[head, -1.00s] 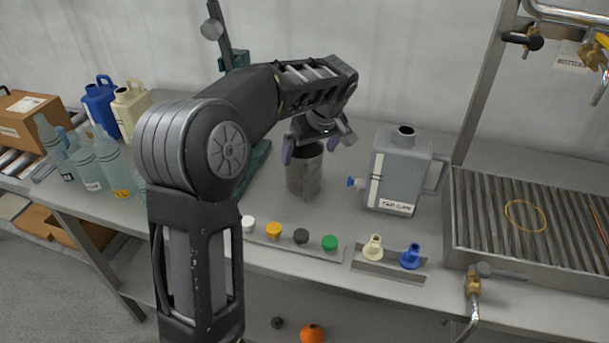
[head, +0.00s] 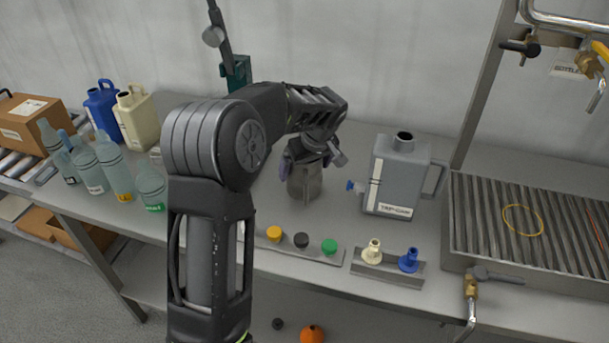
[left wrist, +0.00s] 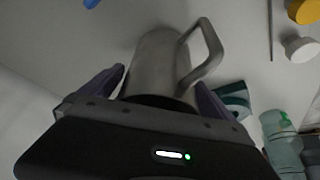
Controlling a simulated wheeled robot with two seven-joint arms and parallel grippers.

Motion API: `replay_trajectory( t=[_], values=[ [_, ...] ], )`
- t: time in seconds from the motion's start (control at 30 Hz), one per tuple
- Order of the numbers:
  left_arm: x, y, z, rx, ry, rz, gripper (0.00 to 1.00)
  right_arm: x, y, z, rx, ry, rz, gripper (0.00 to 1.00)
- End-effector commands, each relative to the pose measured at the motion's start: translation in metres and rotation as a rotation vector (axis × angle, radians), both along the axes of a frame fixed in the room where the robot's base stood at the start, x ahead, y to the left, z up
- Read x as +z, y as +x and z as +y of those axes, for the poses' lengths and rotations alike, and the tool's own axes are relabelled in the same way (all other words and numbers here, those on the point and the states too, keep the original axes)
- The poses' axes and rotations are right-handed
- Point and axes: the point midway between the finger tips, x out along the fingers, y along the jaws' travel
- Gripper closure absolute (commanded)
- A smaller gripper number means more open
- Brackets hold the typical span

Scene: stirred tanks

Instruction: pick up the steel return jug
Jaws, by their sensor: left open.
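The steel return jug (head: 305,185) stands upright on the bench in the head view, left of the grey tap can. In the left wrist view the jug (left wrist: 156,62) lies between the fingers, with its handle (left wrist: 207,45) on the right side. My left gripper (head: 310,158) is open around the upper part of the jug, one finger on each side. The fingers (left wrist: 160,88) show small gaps to the jug wall. The jug's rim is partly hidden by the gripper. My right gripper is not in view.
The grey tap can (head: 395,178) stands close to the right of the jug. A strip of coloured caps (head: 300,243) lies in front. Several bottles (head: 115,170) stand at left. A ribbed drain tray (head: 530,230) is at right.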

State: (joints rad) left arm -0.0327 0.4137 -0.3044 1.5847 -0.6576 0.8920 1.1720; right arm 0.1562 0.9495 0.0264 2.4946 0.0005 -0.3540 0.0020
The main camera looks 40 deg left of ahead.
Motion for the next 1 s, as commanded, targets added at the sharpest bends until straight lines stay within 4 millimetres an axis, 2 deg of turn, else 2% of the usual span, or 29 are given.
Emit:
replay_trajectory(
  t=[0.17,0.73,1.0],
  values=[
    [-0.0143,0.0029,0.005,-0.001,0.0,0.0,0.0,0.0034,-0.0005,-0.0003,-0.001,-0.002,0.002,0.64],
    [-0.0145,0.003,0.0051,0.0,0.0,-0.001,0.0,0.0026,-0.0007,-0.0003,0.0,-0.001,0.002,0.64],
    [-0.0145,0.003,0.005,0.0,0.0,-0.001,0.21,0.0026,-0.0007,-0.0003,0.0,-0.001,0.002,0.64]
  ],
)
